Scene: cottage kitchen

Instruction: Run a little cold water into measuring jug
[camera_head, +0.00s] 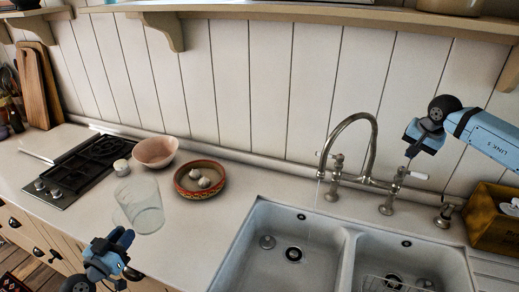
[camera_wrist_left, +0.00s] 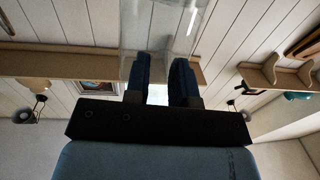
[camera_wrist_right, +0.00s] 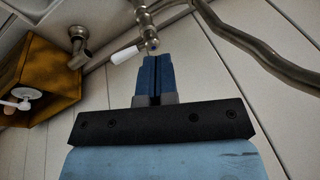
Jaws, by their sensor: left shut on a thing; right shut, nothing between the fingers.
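The clear measuring jug (camera_head: 146,208) is over the counter, left of the sink, and looks tilted. My left gripper (camera_head: 122,236) is shut on it; its see-through wall also shows between the fingers in the left wrist view (camera_wrist_left: 160,28). The tap (camera_head: 372,128) arches over the left basin, and a thin faint line, perhaps water, hangs below its spout. My right gripper (camera_head: 409,154) is shut and empty, just above the right tap handle with a white lever (camera_head: 418,175). In the right wrist view the white lever (camera_wrist_right: 124,55) lies just beside the fingertips; I cannot tell if they touch.
The double sink (camera_head: 262,222) has two basins. A patterned bowl (camera_head: 181,190) with garlic, a pink bowl (camera_head: 155,152) and a hob (camera_head: 75,168) stand on the left counter. A wooden box (camera_head: 492,222) stands right of the tap. The counter between jug and sink is clear.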

